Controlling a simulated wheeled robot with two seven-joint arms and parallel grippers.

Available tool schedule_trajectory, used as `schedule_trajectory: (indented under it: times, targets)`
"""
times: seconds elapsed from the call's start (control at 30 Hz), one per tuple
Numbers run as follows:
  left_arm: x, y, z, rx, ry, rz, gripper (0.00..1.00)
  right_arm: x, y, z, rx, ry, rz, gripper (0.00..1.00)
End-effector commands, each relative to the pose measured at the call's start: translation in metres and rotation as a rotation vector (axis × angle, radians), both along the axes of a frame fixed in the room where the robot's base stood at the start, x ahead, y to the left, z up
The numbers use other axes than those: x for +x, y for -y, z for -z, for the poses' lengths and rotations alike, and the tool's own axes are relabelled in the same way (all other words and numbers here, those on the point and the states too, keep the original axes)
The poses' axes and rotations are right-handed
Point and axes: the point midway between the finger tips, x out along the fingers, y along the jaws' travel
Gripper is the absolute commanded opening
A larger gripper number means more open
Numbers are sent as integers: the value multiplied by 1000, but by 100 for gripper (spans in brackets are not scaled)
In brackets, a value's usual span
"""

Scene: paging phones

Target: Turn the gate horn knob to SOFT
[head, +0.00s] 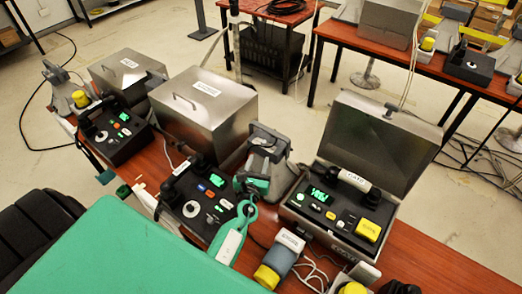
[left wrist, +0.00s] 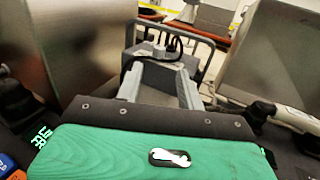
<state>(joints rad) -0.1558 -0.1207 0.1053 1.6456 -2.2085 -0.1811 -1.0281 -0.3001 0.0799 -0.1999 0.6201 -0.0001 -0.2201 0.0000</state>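The gate station (head: 342,248) is a metal box with a raised lid at the right of the table in the head view. Its black panel has a lit green display (head: 319,195), small buttons and a yellow block (head: 368,230). A handset labelled GATE (head: 357,177) lies behind the panel. I cannot make out the horn knob or its setting. My left gripper (head: 250,184), teal and dark grey, is left of the gate panel. Its finger opening is unclear. The right gripper is not visible.
The middle console (head: 193,208), with a white dial, is just left of my gripper. A grey device (head: 268,150) stands behind the gripper; it also shows in the left wrist view (left wrist: 160,70). A closed metal box (head: 205,115) and another console (head: 115,138) are farther left.

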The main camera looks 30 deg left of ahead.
Motion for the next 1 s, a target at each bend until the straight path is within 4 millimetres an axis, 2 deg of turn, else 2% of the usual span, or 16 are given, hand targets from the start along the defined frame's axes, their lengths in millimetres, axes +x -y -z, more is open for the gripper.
schedule_trajectory:
  times: [0.1,0.33,1.0]
  targets:
    - [-19,5,0,1,-2,0,38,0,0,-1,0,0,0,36]
    - [-37,10,0,1,1,-1,38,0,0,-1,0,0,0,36]
    - [-40,11,0,0,0,-1,38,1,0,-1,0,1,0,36]
